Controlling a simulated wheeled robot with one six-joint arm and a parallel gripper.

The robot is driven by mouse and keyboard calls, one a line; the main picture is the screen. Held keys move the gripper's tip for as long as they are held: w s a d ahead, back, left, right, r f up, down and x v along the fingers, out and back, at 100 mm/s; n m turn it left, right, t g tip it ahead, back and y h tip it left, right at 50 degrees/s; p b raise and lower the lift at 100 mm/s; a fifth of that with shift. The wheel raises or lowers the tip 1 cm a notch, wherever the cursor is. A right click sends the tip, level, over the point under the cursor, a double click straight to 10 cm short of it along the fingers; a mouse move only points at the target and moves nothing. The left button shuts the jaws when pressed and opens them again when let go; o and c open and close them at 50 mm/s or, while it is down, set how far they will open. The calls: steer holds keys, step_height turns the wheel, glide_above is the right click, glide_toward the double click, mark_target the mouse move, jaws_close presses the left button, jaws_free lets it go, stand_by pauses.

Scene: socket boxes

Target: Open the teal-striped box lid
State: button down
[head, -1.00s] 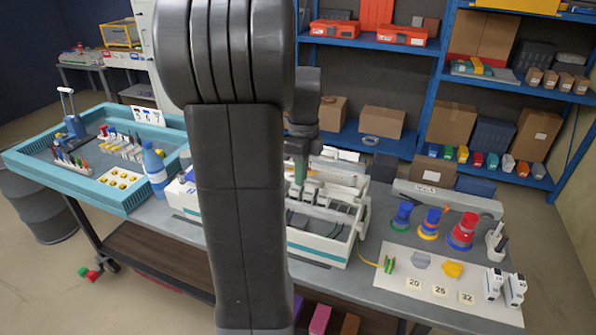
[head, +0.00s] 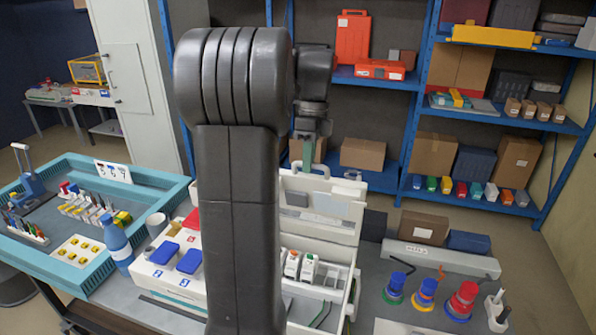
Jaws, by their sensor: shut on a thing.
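The white box (head: 345,300) stands open on the bench, partly hidden behind my arm. Its pale lid (head: 322,208) is raised, standing roughly upright at the back of the box with its inner face towards me. My gripper (head: 307,163) is at the top edge of the lid, shut on its handle; the exact contact is small and partly hidden. White devices (head: 300,265) sit inside the box. The teal stripe on the box front is not visible now.
A white box with blue parts on top (head: 178,290) stands to the left, near a blue bottle (head: 117,243) and a teal-rimmed tray (head: 95,275). Coloured reels (head: 463,300) stand to the right. Blue shelves (head: 400,190) rise behind the bench.

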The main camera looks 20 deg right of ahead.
steer(key=shift+w+d+f+g+y, duration=0.1)
steer(key=shift+w+d+g+y, duration=0.1)
steer(key=shift+w+d, duration=0.25)
steer(key=shift+w+d+f+g+y, duration=0.1)
steer(key=shift+w+d+g, duration=0.15)
steer(key=shift+w, duration=0.4)
steer(key=c, duration=1.7)
jaws_free()
steer(key=shift+o, duration=1.2)
steer(key=shift+w+d, duration=0.15)
steer(key=shift+w, duration=0.15)
steer(key=shift+s+r, duration=0.1)
steer(key=shift+s, duration=0.05)
steer(key=shift+r, duration=0.15)
